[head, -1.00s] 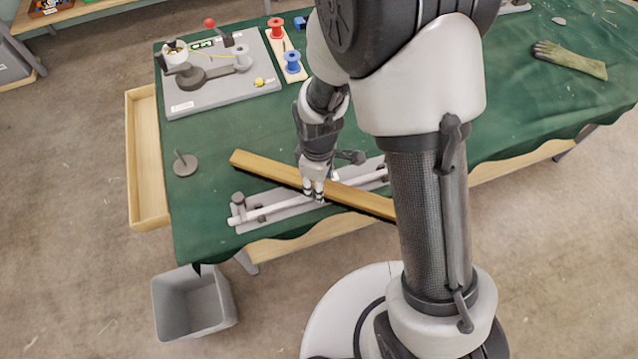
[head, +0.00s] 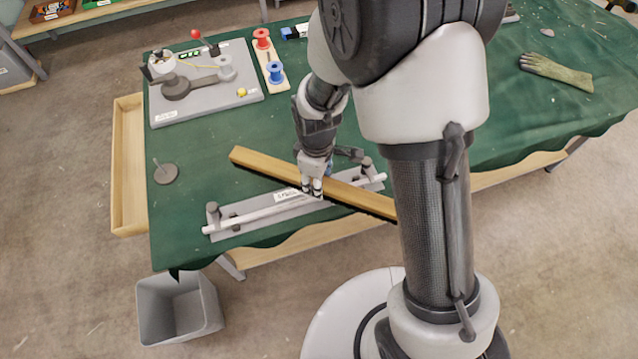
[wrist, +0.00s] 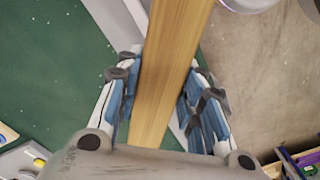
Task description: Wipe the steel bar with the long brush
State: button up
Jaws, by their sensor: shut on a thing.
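The steel bar (head: 245,218) is a pale, thin rod held by posts on a grey base plate (head: 272,206) near the table's front edge. The long brush (head: 262,164) shows as a long wooden stock, lying slantwise across the bar in the head view. My gripper (head: 312,190) is shut on the brush around its middle, right over the fixture. In the wrist view the brush's wood (wrist: 170,65) runs between my two blue-padded fingers. My arm hides the brush's right end.
A grey machine plate (head: 225,92) and red (head: 262,40) and blue (head: 276,72) spools stand at the back left. A round disc with a pin (head: 165,173) is at left. A glove (head: 556,72) lies at right. A grey bin (head: 178,308) stands below the table's front-left corner.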

jog(key=shift+a+r, duration=0.1)
jog(key=shift+r, duration=0.5)
jog(key=shift+r+p, duration=1.95)
jog(key=shift+r, duration=0.2)
